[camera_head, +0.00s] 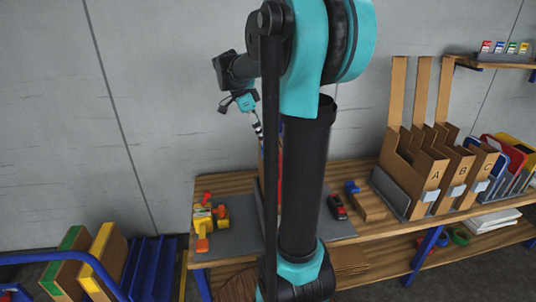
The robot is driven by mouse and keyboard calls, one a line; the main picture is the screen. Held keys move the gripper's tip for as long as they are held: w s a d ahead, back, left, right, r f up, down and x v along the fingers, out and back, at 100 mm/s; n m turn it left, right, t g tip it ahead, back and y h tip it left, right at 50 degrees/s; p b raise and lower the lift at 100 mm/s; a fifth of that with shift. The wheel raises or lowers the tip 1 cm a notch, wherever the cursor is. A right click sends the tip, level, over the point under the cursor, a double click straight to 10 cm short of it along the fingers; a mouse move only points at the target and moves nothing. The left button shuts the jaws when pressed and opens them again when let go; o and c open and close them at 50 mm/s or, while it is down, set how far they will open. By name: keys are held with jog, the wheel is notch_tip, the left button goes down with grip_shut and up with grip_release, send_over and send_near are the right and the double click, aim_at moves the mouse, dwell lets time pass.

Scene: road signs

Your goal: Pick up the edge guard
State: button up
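I cannot tell for sure which thing is the edge guard. Tall brown cardboard strips (397,92) stand upright behind the boxes at the right of the table and may be of that kind. An upright brown piece with a red part shows beside my arm above the table, mostly hidden by it. My gripper (241,103), small, black and teal, is up against the grey wall background, above the table and left of my upper arm. It is apart from the strips. Its fingers are too small to read, and I see nothing clearly held.
The wooden table (375,229) bears a grey mat (236,237), yellow and red pieces (203,222), a red toy car (338,207) and cardboard boxes marked A, B, C (431,173). A shelf (497,64) hangs at right. A blue rack (150,268) stands left. My arm hides the table's middle.

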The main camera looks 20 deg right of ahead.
aim_at(266, 146)
jog(key=shift+w+a+x, duration=0.1)
jog(key=shift+x, duration=1.65)
jog(key=shift+w+a+x, duration=0.1)
jog(key=shift+w+x, duration=0.05)
jog(key=shift+x, duration=1.6)
jog(key=shift+f, duration=0.1)
jog(key=c, duration=1.2)
jog(key=shift+c, duration=0.2)
